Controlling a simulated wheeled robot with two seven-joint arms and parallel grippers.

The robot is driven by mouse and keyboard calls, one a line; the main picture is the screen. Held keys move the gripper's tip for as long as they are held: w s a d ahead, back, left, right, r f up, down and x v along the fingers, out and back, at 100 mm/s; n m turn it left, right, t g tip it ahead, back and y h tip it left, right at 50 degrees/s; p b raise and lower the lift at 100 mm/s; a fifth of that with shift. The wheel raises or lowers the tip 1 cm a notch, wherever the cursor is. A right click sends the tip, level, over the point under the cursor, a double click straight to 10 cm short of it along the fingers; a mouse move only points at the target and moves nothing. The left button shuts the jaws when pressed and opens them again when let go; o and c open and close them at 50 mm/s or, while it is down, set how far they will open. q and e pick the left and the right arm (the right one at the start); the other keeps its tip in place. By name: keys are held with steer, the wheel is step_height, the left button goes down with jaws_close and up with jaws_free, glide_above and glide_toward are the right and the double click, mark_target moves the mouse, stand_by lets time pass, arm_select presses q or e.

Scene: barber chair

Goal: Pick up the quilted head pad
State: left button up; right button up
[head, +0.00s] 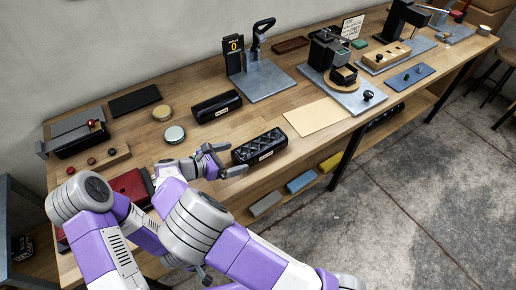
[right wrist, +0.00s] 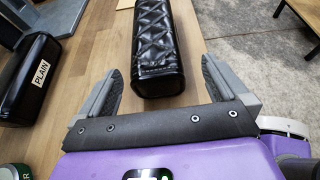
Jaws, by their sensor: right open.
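The quilted head pad (head: 259,146) is a black, glossy, diamond-stitched block with a pale label on its front side. It lies on the wooden bench near the front edge. In the right wrist view the quilted pad (right wrist: 157,45) points away from me, its near end between the fingers with gaps on both sides. My right gripper (head: 234,160) is open and empty at the pad's left end; its fingers also show in the right wrist view (right wrist: 160,68). A plain black pad (head: 216,106) lies behind and left, labelled PLAIN in the right wrist view (right wrist: 32,80).
Two round tins (head: 174,134) stand left of the plain pad. A tan sheet (head: 318,117) lies right of the quilted pad. A grey stand (head: 262,78) is behind. Coloured blocks (head: 301,181) sit on a lower shelf. Concrete floor lies beyond the front edge.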

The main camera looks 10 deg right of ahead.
mark_target(249, 153)
steer(key=shift+w+f, duration=0.1)
steer(key=shift+f, duration=0.25)
steer(key=b+x, duration=0.1)
steer(key=x, duration=0.2)
steer(key=b+x, duration=0.1)
steer(key=x, duration=0.2)
steer(key=shift+w+d+f, duration=0.15)
steer(key=shift+w+f, duration=0.15)
steer(key=shift+f, duration=0.1)
steer(key=shift+w+d+f, duration=0.1)
steer(key=shift+w+d, duration=0.1)
steer(key=shift+d, duration=0.15)
steer(key=c, duration=1.1)
